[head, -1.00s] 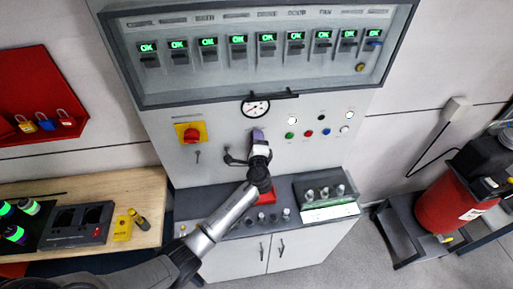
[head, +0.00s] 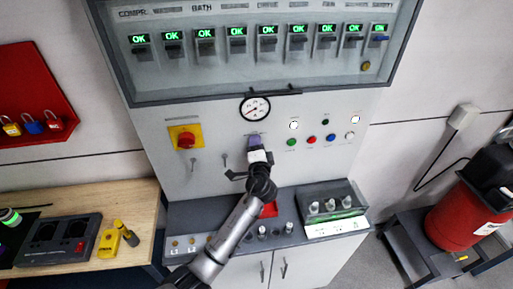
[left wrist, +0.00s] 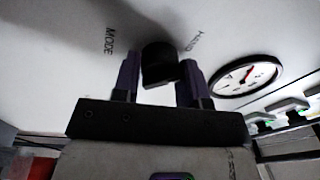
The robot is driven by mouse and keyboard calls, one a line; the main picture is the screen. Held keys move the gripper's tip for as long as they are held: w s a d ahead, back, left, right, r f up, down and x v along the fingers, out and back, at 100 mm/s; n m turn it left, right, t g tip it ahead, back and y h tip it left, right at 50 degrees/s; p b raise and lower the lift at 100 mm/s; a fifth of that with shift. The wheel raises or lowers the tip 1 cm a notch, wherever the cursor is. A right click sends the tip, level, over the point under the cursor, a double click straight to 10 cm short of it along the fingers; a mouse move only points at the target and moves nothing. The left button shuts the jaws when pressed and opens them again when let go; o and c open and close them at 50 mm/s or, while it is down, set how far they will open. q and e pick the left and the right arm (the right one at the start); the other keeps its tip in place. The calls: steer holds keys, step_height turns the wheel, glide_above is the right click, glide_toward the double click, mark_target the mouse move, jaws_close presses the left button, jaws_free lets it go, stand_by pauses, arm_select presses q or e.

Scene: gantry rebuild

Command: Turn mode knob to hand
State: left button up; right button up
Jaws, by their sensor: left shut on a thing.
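The mode knob (left wrist: 160,64) is a black knob on the pale panel, close to the printed words MODE and HAND in the left wrist view. My left gripper (left wrist: 158,72) has its two purple fingers on either side of the knob and is shut on it. In the head view my left gripper (head: 255,143) is up against the cabinet front, just below the round gauge (head: 255,108). It hides the knob there. Which way the knob points is hard to tell. My right gripper is not in view.
A red and yellow rotary switch (head: 186,139) is left of my gripper, with small keys below. Coloured buttons (head: 311,140) are to the right. A grey ledge (head: 186,217) with small parts and a clear-covered box (head: 335,210) lies below.

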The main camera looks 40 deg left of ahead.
arm_select(q)
steer(key=shift+f, duration=0.1)
steer(key=o, duration=0.7)
steer(key=shift+o, duration=1)
steer(key=shift+s+d, duration=0.1)
steer(key=r+b+v, duration=0.1)
steer(key=v, duration=1.2)
steer(key=shift+d+f+b, duration=0.25)
steer(key=shift+f+b, duration=0.1)
steer(key=shift+f, duration=0.15)
steer(key=shift+s, duration=0.15)
